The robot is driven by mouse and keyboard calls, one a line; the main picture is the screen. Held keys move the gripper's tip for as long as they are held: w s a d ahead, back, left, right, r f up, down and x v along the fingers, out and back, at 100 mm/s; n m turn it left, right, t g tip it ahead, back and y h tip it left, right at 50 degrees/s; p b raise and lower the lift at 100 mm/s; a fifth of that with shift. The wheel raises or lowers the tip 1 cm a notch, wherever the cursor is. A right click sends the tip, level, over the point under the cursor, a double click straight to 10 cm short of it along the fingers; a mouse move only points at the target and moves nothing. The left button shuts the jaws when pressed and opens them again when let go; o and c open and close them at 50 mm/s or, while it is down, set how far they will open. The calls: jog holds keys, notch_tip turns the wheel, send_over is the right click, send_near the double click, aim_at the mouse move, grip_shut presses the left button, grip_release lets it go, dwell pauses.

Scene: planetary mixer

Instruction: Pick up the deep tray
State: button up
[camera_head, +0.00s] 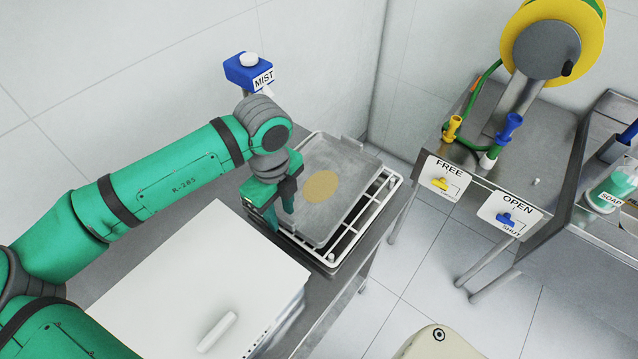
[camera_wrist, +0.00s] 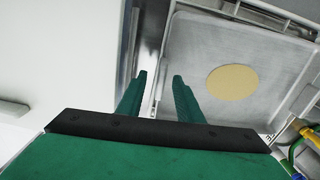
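The deep tray (camera_head: 350,178) looks like a grey, shallow-walled tray with a flat tan disc (camera_head: 320,187) on it. It rests on a white wire rack on a metal table. In the wrist view the tray (camera_wrist: 195,50) fills the upper right, with the disc (camera_wrist: 232,82) on its floor. My gripper (camera_head: 279,211) is at the tray's near left edge, fingers pointing down. In the wrist view its two fingers (camera_wrist: 160,76) are apart, and the tray's left edge runs between their tips in the picture. I cannot tell whether either finger touches the tray.
The white rack (camera_head: 348,238) surrounds the tray. A white box-like lid with a handle (camera_head: 218,331) stands close at the near left. A blue MIST button (camera_head: 247,70) is behind my wrist. A hose reel (camera_head: 548,50) and a metal bench with FREE and OPEN signs are at right.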

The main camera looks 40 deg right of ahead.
aim_at(282, 216)
jog(key=shift+s+d+f, duration=0.1)
jog(key=shift+f, duration=0.75)
jog(key=shift+s+d+f, duration=0.1)
jog(key=shift+f, duration=0.7)
jog(key=shift+w, duration=0.1)
grip_shut()
jog(key=shift+w+r, duration=0.1)
